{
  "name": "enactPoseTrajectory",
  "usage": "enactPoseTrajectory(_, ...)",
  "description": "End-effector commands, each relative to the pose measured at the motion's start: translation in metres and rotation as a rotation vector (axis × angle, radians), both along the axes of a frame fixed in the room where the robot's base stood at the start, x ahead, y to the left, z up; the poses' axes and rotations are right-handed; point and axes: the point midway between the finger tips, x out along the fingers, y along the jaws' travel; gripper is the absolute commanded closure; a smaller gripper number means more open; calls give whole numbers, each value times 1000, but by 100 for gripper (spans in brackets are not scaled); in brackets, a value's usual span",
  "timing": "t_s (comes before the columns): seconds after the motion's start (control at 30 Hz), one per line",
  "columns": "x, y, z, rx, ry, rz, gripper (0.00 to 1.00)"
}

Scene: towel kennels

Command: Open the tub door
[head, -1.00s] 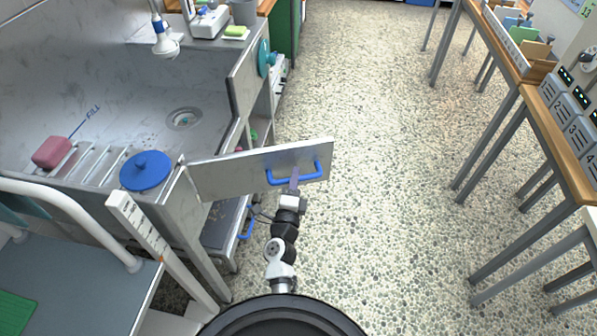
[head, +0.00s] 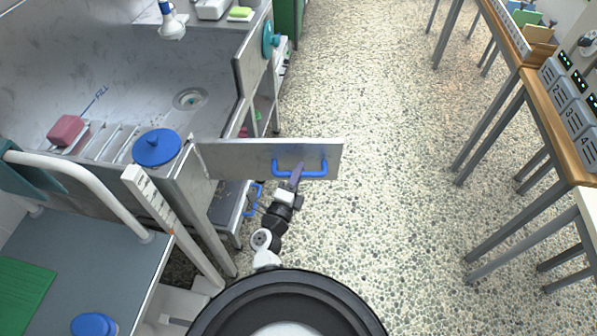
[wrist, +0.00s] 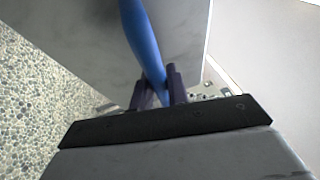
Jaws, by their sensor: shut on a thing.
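The tub door (head: 236,160) is a grey metal panel, swung out from the tub's front and standing over the speckled floor. Its blue bar handle (head: 307,174) is on the face toward me, near the free end.
A blue round lid (head: 157,147) sits on the tub's corner by the door's hinge end. A grooming table (head: 110,262) with a white rail stands at left. Benches (head: 561,115) line the right. The floor (head: 395,190) between is clear.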

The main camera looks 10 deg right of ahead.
Motion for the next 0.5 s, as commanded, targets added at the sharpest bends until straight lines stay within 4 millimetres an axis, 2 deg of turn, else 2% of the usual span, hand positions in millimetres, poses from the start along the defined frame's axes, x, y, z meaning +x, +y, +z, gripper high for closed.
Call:
enactPoseTrajectory(0.2, 0, 0, 0, -1, -1, 1, 100)
enactPoseTrajectory(0.23, 0, 0, 0, -1, -1, 1, 80)
enactPoseTrajectory(0.3, 0, 0, 0, -1, -1, 1, 71)
enactPoseTrajectory(0.37, 0, 0, 0, 0, 0, 1, 63)
enactPoseTrajectory(0.5, 0, 0, 0, 0, 0, 1, 62)
